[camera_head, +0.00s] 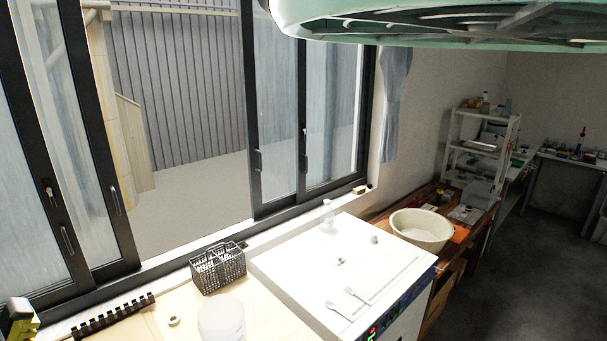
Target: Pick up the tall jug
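A translucent, pale jug-like vessel (221,322) stands on the light bench top at the bottom of the head view, left of the white oven; its lower part is cut off by the frame edge. A smaller clear bottle (327,217) stands upright at the back of the white oven top (300,268). I cannot tell for certain which of the two is the tall jug. I do not recognise my gripper in this view, and nothing is seen touching either vessel.
A dark basket (218,270) stands behind the jug-like vessel, near the window sill. A small ring (174,321) lies to its left. Two spoon-like tools (358,294) lie on the oven. A cream basin (421,229) sits on the wooden table to the right. A green structure (430,22) hangs overhead.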

